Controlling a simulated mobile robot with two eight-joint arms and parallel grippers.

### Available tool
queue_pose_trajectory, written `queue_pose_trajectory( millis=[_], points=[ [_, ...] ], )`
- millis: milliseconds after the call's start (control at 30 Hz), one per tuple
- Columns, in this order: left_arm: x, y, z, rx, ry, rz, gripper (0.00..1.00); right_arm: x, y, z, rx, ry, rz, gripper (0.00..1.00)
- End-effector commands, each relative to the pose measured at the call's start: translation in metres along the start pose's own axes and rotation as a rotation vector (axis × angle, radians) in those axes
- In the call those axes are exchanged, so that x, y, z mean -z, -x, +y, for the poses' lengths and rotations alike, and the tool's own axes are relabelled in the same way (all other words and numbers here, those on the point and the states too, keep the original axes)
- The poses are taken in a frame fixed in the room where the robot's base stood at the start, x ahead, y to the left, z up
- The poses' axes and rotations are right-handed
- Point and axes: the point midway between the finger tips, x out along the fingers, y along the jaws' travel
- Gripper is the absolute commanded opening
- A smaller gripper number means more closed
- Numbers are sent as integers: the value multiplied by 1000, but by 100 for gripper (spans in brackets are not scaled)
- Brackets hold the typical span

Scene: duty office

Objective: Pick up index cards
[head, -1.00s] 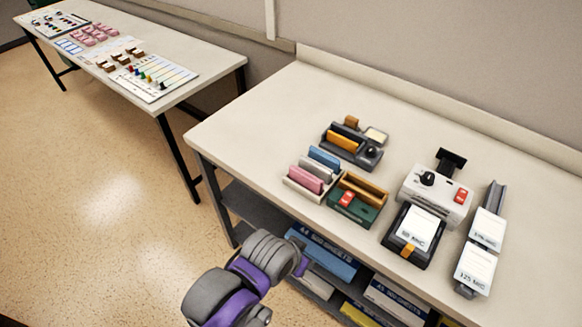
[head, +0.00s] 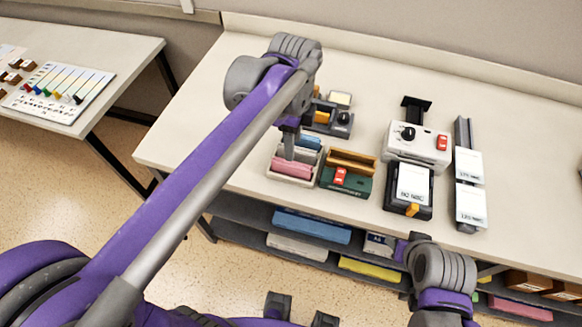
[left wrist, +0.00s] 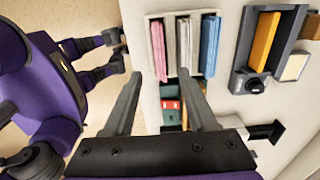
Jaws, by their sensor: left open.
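The index cards stand in a light holder (head: 272,170) on the desk: pink cards (head: 292,167), and blue cards (head: 307,141) behind. In the left wrist view the holder shows pink (left wrist: 158,50), white (left wrist: 184,45) and blue cards (left wrist: 209,45) side by side. My left gripper (head: 288,152) is above the holder and partly covers the white cards in the head view. In the left wrist view its two fingers (left wrist: 160,76) are apart, with nothing held between them. My right arm shows at the lower right of the head view, but its fingers do not show.
A green box (head: 346,180) with a wooden slot stands right of the holder. A dark organiser (head: 342,124) is behind. A white device (head: 417,146), a black card stand (head: 392,205) and a rail with white cards (head: 470,204) are farther right. A shelf with boxes (head: 312,225) is below.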

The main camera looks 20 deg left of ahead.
Motion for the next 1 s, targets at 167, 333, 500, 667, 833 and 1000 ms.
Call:
queue_pose_trajectory(
  millis=[167,333,500,667,833,1000],
  points=[
    [0,-30,1,0,2,0,57,-3,-3,0,0,0,-3,50],
    [-1,-42,0,1,3,0,57,-4,-3,0,0,0,-3,50],
    [-4,-64,0,1,4,0,57,-2,-2,0,0,0,-2,50],
    [-5,-86,-1,1,4,1,57,-3,-3,0,0,0,-3,50],
    [-5,-93,0,2,4,1,57,-4,-3,0,0,0,-3,50],
    [-5,-92,0,2,4,1,54,-3,-3,0,0,0,-3,50]
  ],
)
